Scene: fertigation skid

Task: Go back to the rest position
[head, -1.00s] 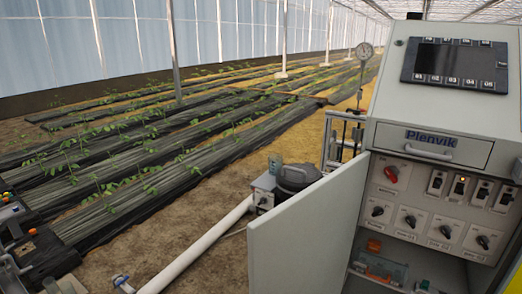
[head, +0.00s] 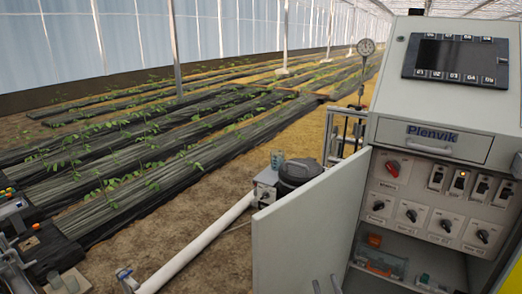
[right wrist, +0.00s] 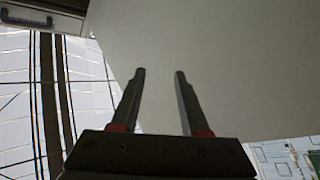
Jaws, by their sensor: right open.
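The grey Plenvik control cabinet (head: 432,112) stands at the right of the head view. Its lower door (head: 305,220) hangs open toward the left. My right gripper (head: 326,284) shows only as two fingertips at the bottom edge, in front of the door. In the right wrist view its two dark fingers (right wrist: 162,75) are apart with nothing between them. A plain pale panel fills much of the background there. My left gripper is not in view.
Inside the cabinet are a row of switches, several knobs (head: 376,205) and a lower shelf with small items (head: 380,268). A white pipe (head: 205,245) runs along the ground to a dark-lidded unit (head: 298,172). Planted rows (head: 120,165) lie behind. Equipment stands at the left edge.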

